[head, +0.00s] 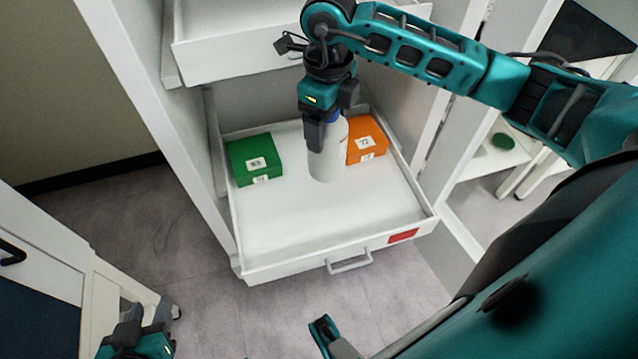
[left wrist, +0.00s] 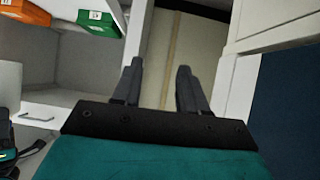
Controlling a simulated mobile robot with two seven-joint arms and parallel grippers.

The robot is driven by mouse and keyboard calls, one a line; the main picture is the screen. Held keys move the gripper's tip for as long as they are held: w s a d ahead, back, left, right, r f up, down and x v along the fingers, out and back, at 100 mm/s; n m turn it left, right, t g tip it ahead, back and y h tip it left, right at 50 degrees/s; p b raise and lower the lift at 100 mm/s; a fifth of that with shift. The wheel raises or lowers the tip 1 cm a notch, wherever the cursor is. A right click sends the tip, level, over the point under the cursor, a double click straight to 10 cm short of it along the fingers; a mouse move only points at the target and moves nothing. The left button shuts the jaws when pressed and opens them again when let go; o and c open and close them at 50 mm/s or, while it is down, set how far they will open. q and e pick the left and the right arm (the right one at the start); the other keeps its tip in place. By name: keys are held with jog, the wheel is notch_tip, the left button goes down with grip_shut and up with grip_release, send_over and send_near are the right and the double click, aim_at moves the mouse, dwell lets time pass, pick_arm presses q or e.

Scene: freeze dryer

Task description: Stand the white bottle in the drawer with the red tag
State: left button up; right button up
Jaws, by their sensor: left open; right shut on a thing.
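The white bottle (head: 327,160) is upright in the head view, within the open drawer (head: 290,268) that has the red tag (head: 403,236) on its front. My right gripper (head: 322,130) comes from above and is shut on the bottle near its blue cap. The bottle's base is at the drawer floor between the two boxes; I cannot tell if it touches. My left gripper (head: 140,345) is low at the left, away from the drawer. In the left wrist view its fingers (left wrist: 160,85) are apart with nothing between them.
A green box (head: 254,158) stands at the drawer's back left and an orange box (head: 366,140) at its back right, close to the bottle. The drawer's front half is clear. Another open drawer (head: 235,50) is above, behind my right gripper.

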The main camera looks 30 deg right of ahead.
jog(key=m, duration=0.1)
jog(key=m+b, duration=0.1)
jog(key=m, duration=0.1)
jog(key=shift+w+d+f+m, duration=0.2)
jog(key=shift+d+f+m, duration=0.1)
jog(key=shift+d+f, duration=0.05)
jog(key=m, duration=0.1)
jog(key=m+b, duration=0.1)
jog(key=m, duration=0.1)
jog(key=m+b, duration=0.1)
jog(key=shift+w+d+f+m, duration=0.1)
jog(key=shift+d+f+m, duration=0.15)
jog(key=shift+d+m, duration=0.15)
jog(key=m+b, duration=0.1)
jog(key=m, duration=0.1)
jog(key=m+b, duration=0.1)
jog(key=m, duration=0.1)
jog(key=shift+w+d+f+m, duration=0.1)
jog(key=shift+d+f+m, duration=0.05)
jog(key=shift+d+m, duration=0.2)
pick_arm(q)
notch_tip(320, 180, down, 7)
jog(key=w+d+b, duration=0.1)
jog(key=d+b, duration=0.1)
jog(key=b, duration=0.3)
jog(key=shift+d+f+h+b, duration=0.15)
jog(key=shift+f+h+b, duration=0.05)
jog(key=shift+h+b, duration=0.15)
pick_arm(e)
notch_tip(320, 180, down, 20)
